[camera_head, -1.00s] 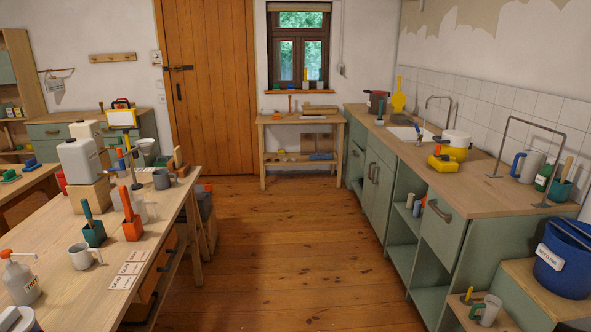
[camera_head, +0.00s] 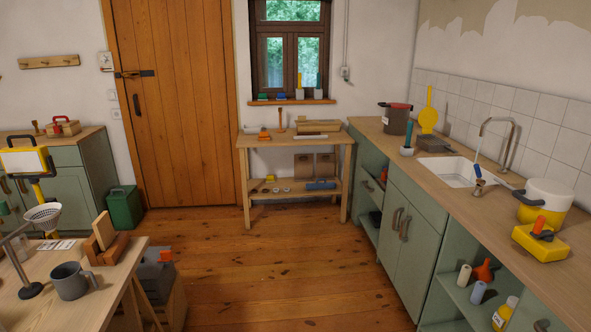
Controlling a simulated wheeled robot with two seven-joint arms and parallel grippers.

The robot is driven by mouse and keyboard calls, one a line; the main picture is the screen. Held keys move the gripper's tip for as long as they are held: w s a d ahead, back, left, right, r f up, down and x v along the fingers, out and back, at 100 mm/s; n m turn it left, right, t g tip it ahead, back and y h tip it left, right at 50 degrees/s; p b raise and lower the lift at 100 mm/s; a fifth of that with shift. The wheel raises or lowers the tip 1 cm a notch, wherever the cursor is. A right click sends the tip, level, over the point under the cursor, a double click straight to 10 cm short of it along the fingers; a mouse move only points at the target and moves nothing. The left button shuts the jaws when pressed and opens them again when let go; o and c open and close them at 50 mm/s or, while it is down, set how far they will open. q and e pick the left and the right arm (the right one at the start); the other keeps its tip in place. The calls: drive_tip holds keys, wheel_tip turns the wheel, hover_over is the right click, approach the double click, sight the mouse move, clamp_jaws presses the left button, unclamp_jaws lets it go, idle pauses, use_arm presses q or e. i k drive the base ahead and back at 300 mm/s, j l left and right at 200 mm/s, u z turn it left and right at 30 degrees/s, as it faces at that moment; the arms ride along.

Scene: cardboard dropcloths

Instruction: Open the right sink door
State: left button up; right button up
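The green sink cabinet stands along the right wall, under the white sink basin (camera_head: 452,171). Its two doors look shut, side by side. The right sink door (camera_head: 424,245) is the nearer one, with a dark upright handle (camera_head: 405,228) close to the gap between the doors. The left sink door (camera_head: 390,200) is farther back, with its own handle (camera_head: 396,217) close beside the other. Neither of my grippers shows in the view.
The wooden floor (camera_head: 270,275) before the cabinet is clear. Open shelves (camera_head: 455,292) with bottles lie nearer, right of the doors. A workbench (camera_head: 85,298) stands at the lower left. A small wooden table (camera_head: 245,143) stands under the window.

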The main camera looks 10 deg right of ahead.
sight(420, 245)
drive_tip(key=i, duration=1.1)
drive_tip(key=i+j+z, duration=0.15)
drive_tip(key=i, duration=0.95)
